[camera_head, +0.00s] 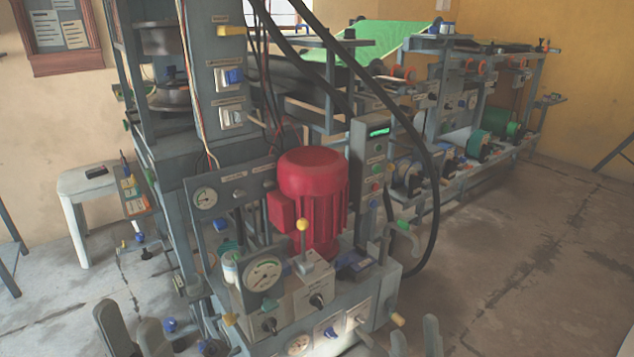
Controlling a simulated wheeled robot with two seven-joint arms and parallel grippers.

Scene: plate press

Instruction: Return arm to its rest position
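My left gripper (129,318) is at the bottom left edge of the head view. Its two grey fingers are spread apart with nothing between them. My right gripper (414,328) is at the bottom, right of centre. Its two grey fingers are also apart and empty. Both grippers are in front of the press machine (340,315), one on each side of its lower front. Only the finger ends show; the rest of both arms is below the frame.
The press carries a red motor (313,190), a yellow-knobbed lever (302,226), a pressure gauge (263,274) and several small knobs. A black hose (437,185) loops down its right side. A white stool (85,190) stands at left. The floor (530,270) at right is clear.

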